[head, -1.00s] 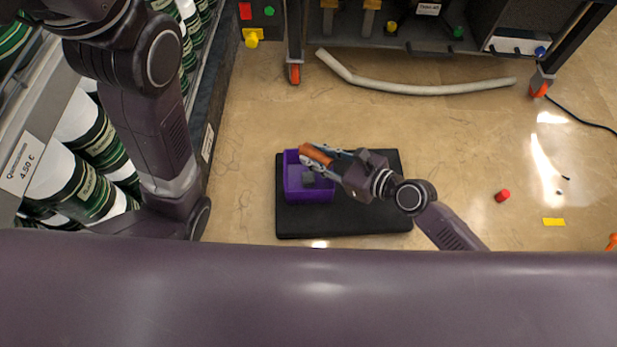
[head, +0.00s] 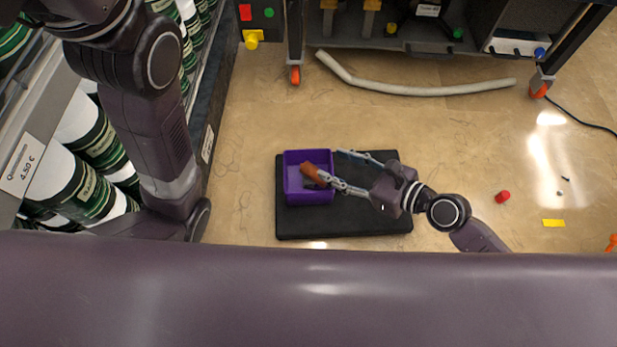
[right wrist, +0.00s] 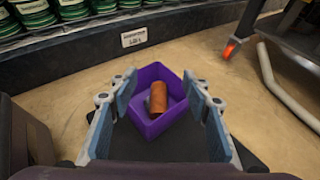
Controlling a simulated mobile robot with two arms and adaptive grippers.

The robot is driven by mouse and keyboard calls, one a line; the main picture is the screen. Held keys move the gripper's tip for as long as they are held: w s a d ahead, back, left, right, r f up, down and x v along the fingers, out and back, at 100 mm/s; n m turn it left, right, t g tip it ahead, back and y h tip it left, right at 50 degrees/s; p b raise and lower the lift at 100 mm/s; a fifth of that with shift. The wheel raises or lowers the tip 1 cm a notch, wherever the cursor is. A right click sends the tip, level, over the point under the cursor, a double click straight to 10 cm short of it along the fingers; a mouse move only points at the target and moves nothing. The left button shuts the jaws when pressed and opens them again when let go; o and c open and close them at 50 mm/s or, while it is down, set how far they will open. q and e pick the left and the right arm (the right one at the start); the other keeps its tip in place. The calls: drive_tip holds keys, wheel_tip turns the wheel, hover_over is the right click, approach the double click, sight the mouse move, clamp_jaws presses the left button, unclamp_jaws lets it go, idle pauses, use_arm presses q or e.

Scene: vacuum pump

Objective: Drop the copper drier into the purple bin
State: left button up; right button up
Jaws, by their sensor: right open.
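The copper drier (head: 311,173) is an orange-brown cylinder within the purple bin (head: 294,193). In the right wrist view the drier (right wrist: 158,98) lies inside the bin's walls (right wrist: 147,128), clear of both fingers. My right gripper (head: 343,170) is open wide, with its fingers at the bin's right side. The lower finger reaches close to the drier in the head view. In the right wrist view the gripper (right wrist: 160,92) shows empty between its two blue-grey pads. A small dark grey piece shows beside the drier. My left gripper is out of view.
The bin stands on a black mat (head: 345,222) on the floor. A pale hose (head: 420,91) and a wheeled cart (head: 400,45) are behind. A red cylinder (head: 502,196) and a yellow piece (head: 553,222) lie right. Shelves with cans (head: 80,140) stand left.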

drive_tip(key=shift+v, duration=2.6)
